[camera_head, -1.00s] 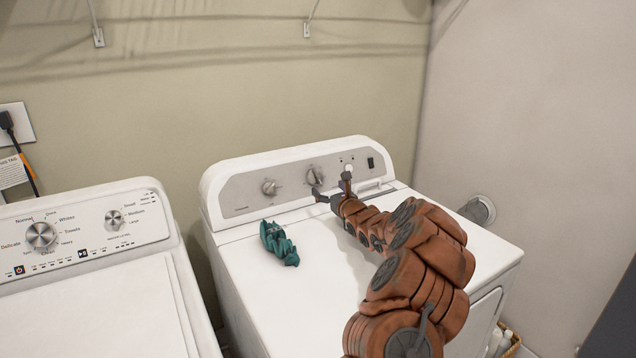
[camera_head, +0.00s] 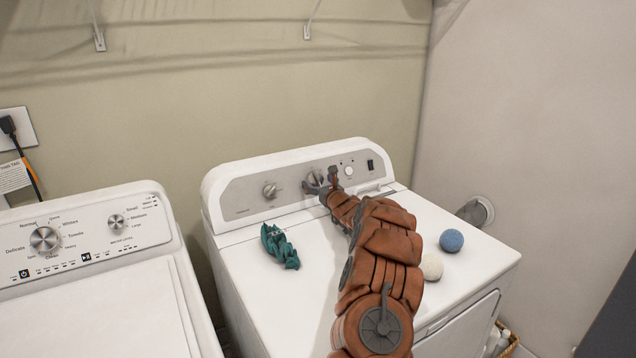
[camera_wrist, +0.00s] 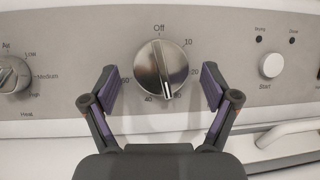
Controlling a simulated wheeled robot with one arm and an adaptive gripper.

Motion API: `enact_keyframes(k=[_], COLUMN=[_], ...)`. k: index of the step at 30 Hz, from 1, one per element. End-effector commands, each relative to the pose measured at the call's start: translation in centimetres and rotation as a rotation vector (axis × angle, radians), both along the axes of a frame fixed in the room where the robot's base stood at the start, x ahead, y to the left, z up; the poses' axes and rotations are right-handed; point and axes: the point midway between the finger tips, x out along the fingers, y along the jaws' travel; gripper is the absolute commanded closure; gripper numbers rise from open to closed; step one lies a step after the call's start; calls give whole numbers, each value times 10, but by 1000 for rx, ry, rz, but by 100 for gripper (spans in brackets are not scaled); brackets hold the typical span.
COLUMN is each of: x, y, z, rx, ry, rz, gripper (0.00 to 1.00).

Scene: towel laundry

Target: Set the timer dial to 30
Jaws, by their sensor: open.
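The timer dial (camera_wrist: 160,68) is a round silver knob on the grey panel of the right-hand machine; it also shows in the head view (camera_head: 314,178). "Off" is above it, "10" at its upper right and "40" at its lower left. Its raised grip stands nearly upright, with a dark line at its lower end, just right of "40". The label there is hard to read. My gripper (camera_wrist: 160,88) is open, with one finger on each side of the dial and a visible gap on both sides. In the head view my gripper (camera_head: 323,183) is at the panel, partly covering the dial.
Another knob (camera_wrist: 14,75) is left of the dial, and a round Start button (camera_wrist: 271,65) is right of it. A blue ball (camera_head: 451,240) and a white ball (camera_head: 432,267) lie to the right.

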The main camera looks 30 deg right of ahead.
Motion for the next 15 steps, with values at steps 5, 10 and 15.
enact_keyframes(k=[5, 10, 15], x=[1, 1, 0], y=[-1, 0, 0], z=[0, 0, 0], rx=[0, 0, 0], ry=[0, 0, 0], rz=[-1, -1, -1], gripper=[14, 19, 36])
